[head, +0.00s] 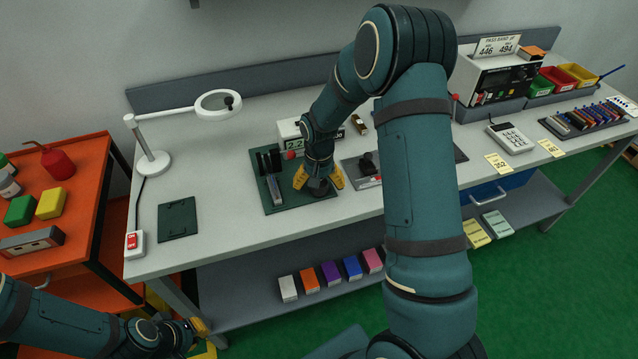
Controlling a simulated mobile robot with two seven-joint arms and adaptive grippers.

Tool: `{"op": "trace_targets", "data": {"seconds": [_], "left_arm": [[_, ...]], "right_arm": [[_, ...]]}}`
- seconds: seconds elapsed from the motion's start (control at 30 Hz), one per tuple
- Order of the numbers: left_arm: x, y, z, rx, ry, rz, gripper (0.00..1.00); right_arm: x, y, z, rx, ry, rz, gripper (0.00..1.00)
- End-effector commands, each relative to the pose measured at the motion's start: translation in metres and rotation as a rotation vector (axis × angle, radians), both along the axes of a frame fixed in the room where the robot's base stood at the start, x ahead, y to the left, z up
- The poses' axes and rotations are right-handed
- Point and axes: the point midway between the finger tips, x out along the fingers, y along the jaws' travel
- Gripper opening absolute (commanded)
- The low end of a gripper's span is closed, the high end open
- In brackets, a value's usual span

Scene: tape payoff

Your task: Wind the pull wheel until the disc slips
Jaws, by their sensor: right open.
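My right gripper (319,182) reaches down over the green plate (276,205) on the bench. Its yellow fingers are open, one on each side of a dark round part (318,188) that looks like the pull wheel. I cannot tell whether they touch it. The gripper hides most of that part. Black upright blocks (268,162) and a grey bar stand on the plate to its left. Behind it is a white box with a green display (294,145), partly covered by my arm; the reading is only partly legible. My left gripper (201,329) is low at the left, off the bench; its fingers are unclear.
A magnifier lamp (152,162), a dark green mat (178,218) and a red switch (133,242) are at the left of the bench. A grey plate with a black knob (367,165) lies right of the gripper. A calculator (510,138) is further right. Coloured boxes (331,273) line the lower shelf.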

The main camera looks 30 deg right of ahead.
Motion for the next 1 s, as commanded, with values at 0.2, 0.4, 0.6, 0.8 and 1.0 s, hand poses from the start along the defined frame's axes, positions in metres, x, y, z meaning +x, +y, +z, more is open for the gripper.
{"op": "trace_targets", "data": {"seconds": [0.2, 0.4, 0.6, 0.8, 1.0], "left_arm": [[0.0, 0.0, 0.0, 0.0, 0.0, 0.0, 0.0], [0.0, 0.0, 0.0, 0.0, 0.0, 0.0, 0.0], [0.0, 0.0, 0.0, 0.0, 0.0, 0.0, 0.0], [0.0, 0.0, 0.0, 0.0, 0.0, 0.0, 0.0], [0.0, 0.0, 0.0, 0.0, 0.0, 0.0, 0.0]], "right_arm": [[0.001, 0.0, 0.021, -0.001, -0.005, 0.001, 0.85], [0.001, 0.0, 0.062, -0.001, -0.005, 0.001, 0.85], [0.001, 0.0, 0.098, -0.001, -0.003, 0.001, 0.85], [0.0, 0.0, 0.117, 0.0, 0.0, 0.0, 0.85], [0.0, 0.0, 0.12, 0.0, 0.0, 0.0, 0.85]]}}
